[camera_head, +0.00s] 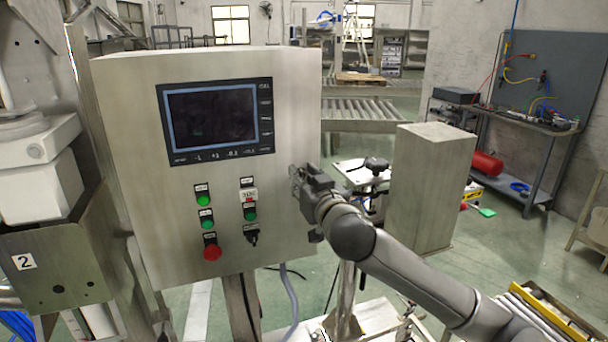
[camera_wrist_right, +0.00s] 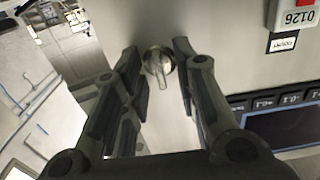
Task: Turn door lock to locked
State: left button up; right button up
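The door lock (camera_wrist_right: 158,64) is a small round silver knob with a raised grip bar, set on the plain metal front of the control cabinet (camera_head: 130,150). In the right wrist view the bar runs nearly up and down. My right gripper (camera_wrist_right: 157,50) is open, with one finger on each side of the knob and visible gaps between. In the head view my right gripper (camera_head: 298,182) is at the cabinet's right edge and hides the lock. My left gripper is not in view.
The cabinet front carries a dark screen (camera_head: 212,118), green buttons (camera_head: 203,200), a red button (camera_head: 212,253) and a black switch (camera_head: 251,235). A metal box pillar (camera_head: 430,190) stands to the right of the cabinet, behind my right arm. A workbench (camera_head: 525,130) stands farther back.

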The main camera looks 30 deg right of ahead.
jog(key=shift+w, duration=0.1)
grip_shut()
jog(key=shift+n, duration=0.4)
jog(key=n+p, duration=0.1)
jog(key=n, duration=0.2)
jog(key=n+p, duration=0.1)
jog(key=n, duration=0.2)
jog(key=shift+a+n+p, duration=0.1)
jog(key=shift+n+p, duration=0.2)
jog(key=shift+p, duration=0.1)
jog(key=n+p, duration=0.2)
jog(key=n, duration=0.3)
jog(key=shift+n, duration=0.3)
jog(key=n+p, duration=0.2)
jog(key=n, duration=0.2)
jog(key=shift+f+n, duration=0.15)
jog(key=shift+n, duration=0.25)
jog(key=shift+p, duration=0.3)
